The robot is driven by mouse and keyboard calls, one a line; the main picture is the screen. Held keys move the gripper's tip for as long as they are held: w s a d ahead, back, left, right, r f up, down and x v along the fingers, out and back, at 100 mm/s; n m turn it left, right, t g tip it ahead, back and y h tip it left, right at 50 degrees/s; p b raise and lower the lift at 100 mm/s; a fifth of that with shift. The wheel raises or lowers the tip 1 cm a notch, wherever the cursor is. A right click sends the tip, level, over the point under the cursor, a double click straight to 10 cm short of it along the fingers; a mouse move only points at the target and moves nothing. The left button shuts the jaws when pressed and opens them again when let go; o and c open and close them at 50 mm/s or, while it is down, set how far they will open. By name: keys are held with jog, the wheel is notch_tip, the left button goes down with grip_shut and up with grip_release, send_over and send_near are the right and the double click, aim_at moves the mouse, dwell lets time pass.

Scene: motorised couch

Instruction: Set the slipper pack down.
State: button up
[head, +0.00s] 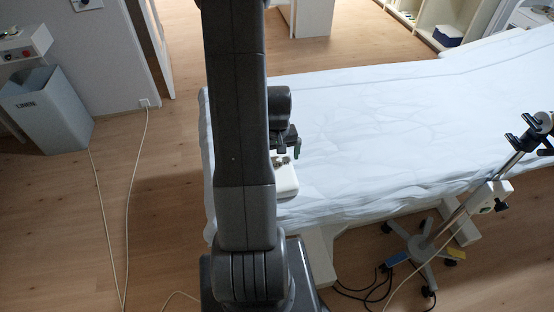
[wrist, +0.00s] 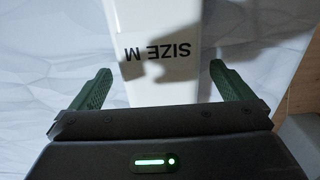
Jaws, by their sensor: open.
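The slipper pack (wrist: 165,25) is white with "SIZE M" printed on it, upside down in the wrist view. It lies on the white couch cover (wrist: 45,60) and runs between the fingers of my gripper (wrist: 160,72). The green fingers are open, with a gap on each side of the pack. A dark shadow falls across the pack. In the head view, a white end of the pack (head: 286,184) shows beside my arm near the couch's front edge. My arm hides much of the gripper and pack there.
The couch (head: 400,130) stretches to the right with its cover clear. A wheeled stand (head: 428,245) with cables stands at its front right. A grey linen bin (head: 47,110) is at left by the wall. Cords cross the wooden floor at left.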

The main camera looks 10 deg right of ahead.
aim_at(277, 158)
notch_tip(277, 158, up, 10)
dwell(0.4)
jog(key=shift+f, duration=0.1)
